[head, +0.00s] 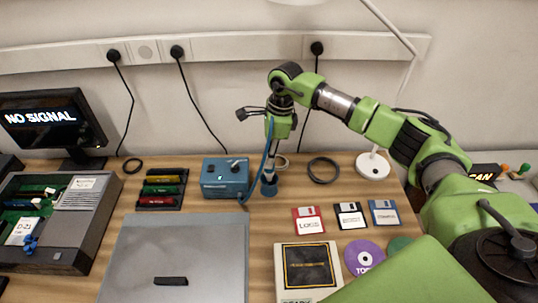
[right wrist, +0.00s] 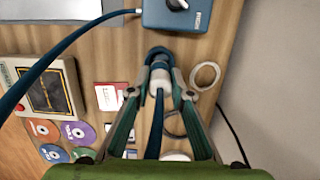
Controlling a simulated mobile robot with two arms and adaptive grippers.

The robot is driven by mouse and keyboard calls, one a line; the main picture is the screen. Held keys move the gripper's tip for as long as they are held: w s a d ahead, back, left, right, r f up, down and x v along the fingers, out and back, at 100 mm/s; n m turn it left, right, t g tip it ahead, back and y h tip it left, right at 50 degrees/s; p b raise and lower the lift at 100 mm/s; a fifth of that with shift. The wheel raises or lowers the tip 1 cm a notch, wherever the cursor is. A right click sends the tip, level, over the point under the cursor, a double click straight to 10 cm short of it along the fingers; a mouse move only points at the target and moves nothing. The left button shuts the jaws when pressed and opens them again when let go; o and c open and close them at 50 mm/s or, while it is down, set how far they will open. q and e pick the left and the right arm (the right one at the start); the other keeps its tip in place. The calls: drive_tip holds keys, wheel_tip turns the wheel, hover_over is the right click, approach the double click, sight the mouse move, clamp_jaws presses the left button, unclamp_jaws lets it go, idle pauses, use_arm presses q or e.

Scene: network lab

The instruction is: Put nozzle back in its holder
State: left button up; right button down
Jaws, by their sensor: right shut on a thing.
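My right gripper (head: 270,167) points down beside the blue soldering station (head: 225,177). In the right wrist view its two fingers (right wrist: 161,92) are closed on the pale collar of the nozzle (right wrist: 160,82). A blue hose (right wrist: 156,125) runs from the nozzle back toward my wrist. The small blue round holder (head: 268,188) stands on the table just right of the station, directly below the gripper. In the right wrist view the holder's blue rim (right wrist: 158,53) shows just beyond the nozzle. I cannot tell how far the nozzle sits inside it. My left gripper is out of view.
A black cable ring (head: 323,170) and a white lamp base (head: 373,166) lie to the right. Floppy disks (head: 308,220) and a purple disc (head: 363,257) are in front. A grey panel (head: 175,255) covers the front middle. A rack of coloured modules (head: 162,189) stands left of the station.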

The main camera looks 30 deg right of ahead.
drive_tip(key=shift+f+b, duration=1.45)
drive_tip(key=shift+f, duration=0.55)
drive_tip(key=shift+f+b, duration=0.45)
drive_tip(key=shift+b, duration=0.05)
idle(0.5)
drive_tip(key=c, duration=1.5)
unclamp_jaws()
drive_tip(key=shift+r, duration=0.15)
drive_tip(key=shift+r+p, duration=2.35)
drive_tip(key=shift+r, duration=1.55)
drive_tip(key=shift+s+f, duration=0.1)
